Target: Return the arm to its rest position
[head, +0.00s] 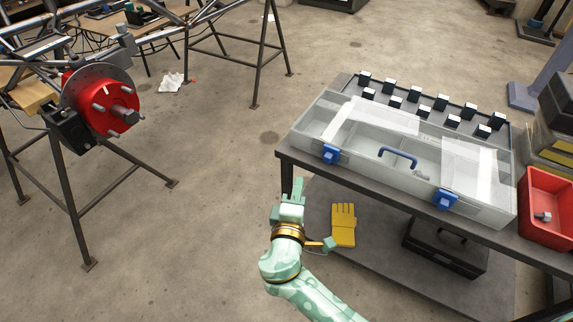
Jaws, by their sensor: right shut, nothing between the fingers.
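My right arm, pale green with a gold band, rises from the bottom middle of the head view. My right gripper (296,187) is shut and empty. It is over the floor, just left of the workbench's (500,232) near left corner in the picture, and no object is touching its fingertips as far as I can see. My left gripper is not in view.
A clear-lidded case (375,168) with blue latches lies on the workbench, before several small blocks (441,102). A red bin (548,232) is at right. A yellow glove (343,226) lies on the lower shelf. A red hub (105,108) is on the tube chassis at left.

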